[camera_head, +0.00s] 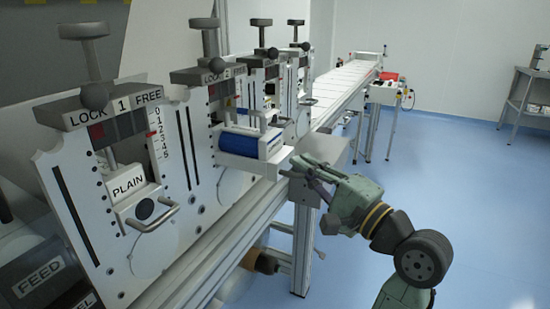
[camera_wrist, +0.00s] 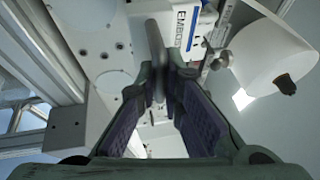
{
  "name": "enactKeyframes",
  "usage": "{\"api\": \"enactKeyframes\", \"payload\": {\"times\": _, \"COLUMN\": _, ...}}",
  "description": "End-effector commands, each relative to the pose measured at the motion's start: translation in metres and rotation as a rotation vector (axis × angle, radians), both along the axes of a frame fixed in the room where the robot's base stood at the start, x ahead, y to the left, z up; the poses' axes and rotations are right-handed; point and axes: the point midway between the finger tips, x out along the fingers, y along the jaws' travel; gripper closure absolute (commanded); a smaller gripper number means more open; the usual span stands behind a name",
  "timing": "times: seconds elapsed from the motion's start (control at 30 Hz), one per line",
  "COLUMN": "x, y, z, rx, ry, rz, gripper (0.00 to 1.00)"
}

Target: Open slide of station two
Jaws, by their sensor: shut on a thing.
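Station two (camera_head: 208,73) is the second upright unit in the row, under its own LOCK 1 FREE plate. Its slide (camera_head: 249,161) stands out from the station plate towards my gripper, with a blue roller (camera_head: 238,143) showing on it. My gripper (camera_head: 297,168) is at the outer end of this slide. In the wrist view my gripper (camera_wrist: 166,75) is shut on a grey bar-shaped handle (camera_wrist: 156,48), beside a white label reading EMBO (camera_wrist: 188,24). In the head view the handle is hidden by the fingers.
Station one (camera_head: 110,106) stands nearer, its PLAIN slide (camera_head: 128,183) flush in its plate with a handle (camera_head: 157,217). More stations stand behind. A metal frame (camera_head: 303,240) runs below. A conveyor (camera_head: 340,85) leads back.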

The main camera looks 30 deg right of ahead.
Motion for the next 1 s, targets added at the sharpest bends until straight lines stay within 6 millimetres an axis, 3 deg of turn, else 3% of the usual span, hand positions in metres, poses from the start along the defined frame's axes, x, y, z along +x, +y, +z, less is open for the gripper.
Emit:
{"api": "enactKeyframes", "payload": {"times": 0.2, "x": -0.031, "y": -0.025, "z": 0.000, "rx": 0.003, "ry": 0.002, "rz": 0.000, "gripper": 1.00}}
{"api": "enactKeyframes", "payload": {"times": 0.4, "x": -0.046, "y": -0.036, "z": 0.000, "rx": 0.002, "ry": 0.002, "rz": -0.001, "gripper": 1.00}}
{"api": "enactKeyframes", "payload": {"times": 0.87, "x": -0.050, "y": -0.040, "z": -0.001, "rx": 0.002, "ry": 0.003, "rz": 0.002, "gripper": 1.00}}
{"api": "enactKeyframes", "payload": {"times": 0.9, "x": -0.050, "y": -0.040, "z": -0.001, "rx": 0.002, "ry": 0.003, "rz": 0.002, "gripper": 0.92}}
{"api": "enactKeyframes", "payload": {"times": 1.0, "x": -0.050, "y": -0.040, "z": -0.001, "rx": 0.001, "ry": 0.002, "rz": 0.001, "gripper": 0.85}}
